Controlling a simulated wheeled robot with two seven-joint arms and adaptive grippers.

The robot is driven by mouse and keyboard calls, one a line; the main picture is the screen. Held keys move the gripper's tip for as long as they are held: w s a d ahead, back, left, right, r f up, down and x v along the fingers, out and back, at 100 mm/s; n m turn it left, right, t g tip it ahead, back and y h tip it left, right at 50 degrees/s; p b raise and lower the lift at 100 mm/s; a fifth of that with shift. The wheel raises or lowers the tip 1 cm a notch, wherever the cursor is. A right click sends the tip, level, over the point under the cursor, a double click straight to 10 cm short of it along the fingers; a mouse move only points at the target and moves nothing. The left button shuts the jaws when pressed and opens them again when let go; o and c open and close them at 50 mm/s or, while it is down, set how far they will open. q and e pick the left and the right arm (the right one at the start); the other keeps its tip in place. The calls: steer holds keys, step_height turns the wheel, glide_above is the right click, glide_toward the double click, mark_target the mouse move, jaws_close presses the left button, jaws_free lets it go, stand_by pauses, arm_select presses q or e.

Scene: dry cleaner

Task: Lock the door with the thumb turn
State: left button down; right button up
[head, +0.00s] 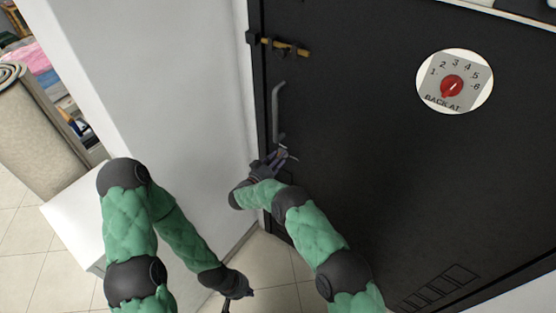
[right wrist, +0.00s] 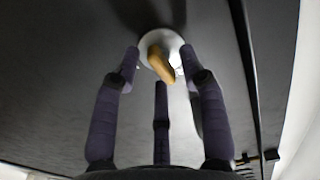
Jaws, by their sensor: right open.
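The dark door (head: 370,150) fills the right of the head view. In the right wrist view the thumb turn (right wrist: 160,64) is a tan-orange tab on a round pale plate (right wrist: 151,42), tilted from upper left to lower right. My right gripper (head: 279,158) is at the door's left side, just below the grey pull handle (head: 276,112). In the wrist view its open fingers (right wrist: 160,65) stand on both sides of the thumb turn, with a third finger below. I cannot tell whether they touch it. My left gripper (head: 235,290) hangs low near the floor, away from the door; its jaws are unclear.
A brass slide bolt (head: 285,46) sits above the handle. A round sign with a red dial (head: 453,87) is on the door, and a slotted vent (head: 440,287) is low on it. A white wall (head: 190,90) stands left of the door. A rolled mat (head: 40,140) is at far left.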

steer(key=shift+w+d, duration=0.1)
jaws_close()
stand_by(0.3)
steer(key=shift+f+m+b, duration=0.2)
steer(key=shift+m+b, duration=2)
steer(key=shift+m, duration=0.75)
steer(key=shift+f+m+b, duration=0.2)
steer(key=shift+m+b, duration=2.05)
steer(key=shift+m, duration=0.75)
steer(key=shift+f+m+b, duration=0.2)
steer(key=shift+m+b, duration=2)
steer(key=shift+m, duration=0.75)
